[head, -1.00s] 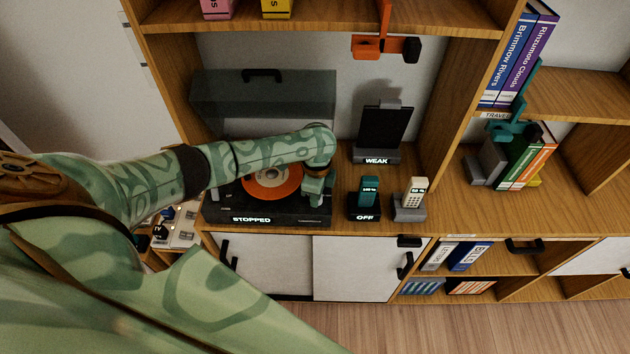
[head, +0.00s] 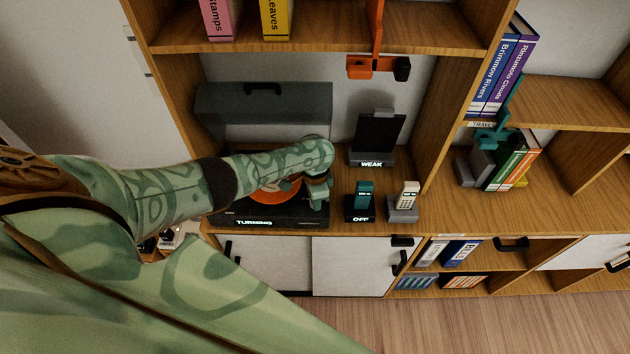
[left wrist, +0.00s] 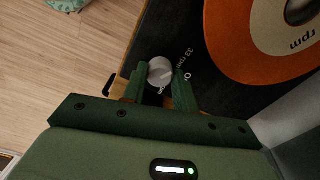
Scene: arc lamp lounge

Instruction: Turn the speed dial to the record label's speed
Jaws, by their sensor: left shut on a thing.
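The turntable (head: 300,219) stands on the shelf, and its front display reads TURNING. A dark record with an orange label (head: 272,199) lies on it, partly behind my arm. In the left wrist view the label (left wrist: 226,45) shows "rpm" on a pale centre; its number is out of frame. The speed dial (left wrist: 160,69) is a small grey-white knob on the dark deck. "33 rpm" is printed beside it, and other lettering is partly hidden by a finger. My left gripper (head: 319,199), seen close up in the left wrist view (left wrist: 159,80), is shut on the dial.
Right of the turntable stand a black tablet on a stand marked WEAK (head: 377,135), a teal phone on a base marked OFF (head: 362,199) and a cream phone (head: 406,199). A grey lid (head: 264,105) is behind. An orange bracket (head: 372,67) hangs above.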

